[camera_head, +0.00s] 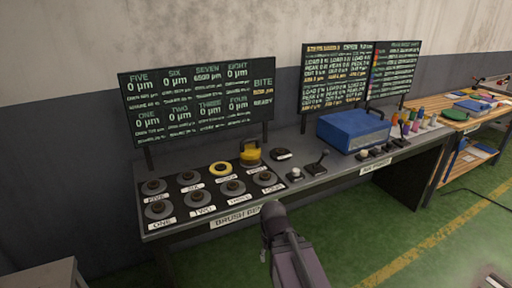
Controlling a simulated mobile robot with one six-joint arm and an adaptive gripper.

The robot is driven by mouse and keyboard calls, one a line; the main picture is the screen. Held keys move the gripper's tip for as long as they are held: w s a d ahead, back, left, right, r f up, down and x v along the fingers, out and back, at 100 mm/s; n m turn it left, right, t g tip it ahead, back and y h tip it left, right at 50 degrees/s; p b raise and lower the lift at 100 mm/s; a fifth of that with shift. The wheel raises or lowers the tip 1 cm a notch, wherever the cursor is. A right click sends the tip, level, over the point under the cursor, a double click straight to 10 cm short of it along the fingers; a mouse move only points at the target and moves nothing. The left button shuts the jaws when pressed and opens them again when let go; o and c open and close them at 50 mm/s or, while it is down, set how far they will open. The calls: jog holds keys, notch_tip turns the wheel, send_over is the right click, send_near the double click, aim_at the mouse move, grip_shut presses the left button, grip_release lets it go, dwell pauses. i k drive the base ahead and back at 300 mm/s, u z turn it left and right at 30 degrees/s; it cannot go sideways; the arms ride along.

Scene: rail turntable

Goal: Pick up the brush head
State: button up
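Several dark round discs with raised centres sit on the black panel of the brush bench, in two rows with number labels. A yellow ring (220,168) lies in the back row of this panel. A yellow piece with a dark upper part (250,153) stands at the panel's back right. I cannot tell for sure which of these is the brush head. My dark arm (290,255) rises from the bottom edge, in front of the bench. Its upper end is by the bench's front edge, apart from the discs as far as I can see. I cannot make out gripper fingers.
Two dark display boards (198,98) stand behind the bench. A blue box (352,130), a lever (317,165) and small knobs are to the right. A wooden table (463,124) with coloured items is at the far right. Green floor with a yellow line (430,242) is clear in front.

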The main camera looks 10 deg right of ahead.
aim_at(249, 155)
jog(key=z, duration=0.05)
jog(key=i, duration=1.2)
jog(key=u, duration=0.45)
